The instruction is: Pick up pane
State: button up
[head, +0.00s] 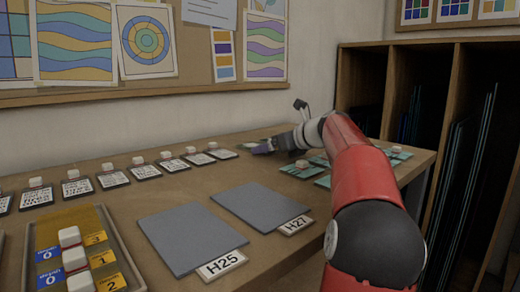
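Several teal panes lie on the wooden table by my arm, one of them left of it (290,172) with a white block on top. Another teal pane (400,155) lies right of my arm, also with a white block. My red arm reaches across the table, and my gripper (262,147) is low over the table at the far side, beyond the teal panes. Its fingers are small and it is unclear whether they are open or hold anything. My arm hides part of the teal panes. The task's pane cannot be singled out.
Two grey mats, labelled H25 (188,237) and H27 (258,209), lie empty in front. A row of dark-edged cards with white blocks (113,180) runs along the back. A tray (110,228) with white blocks is at left. Upright sheets fill the wooden rack (448,90) at right.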

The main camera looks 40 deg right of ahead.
jog(key=c, duration=0.9)
jog(key=shift+r, duration=0.1)
jog(key=shift+c, duration=0.2)
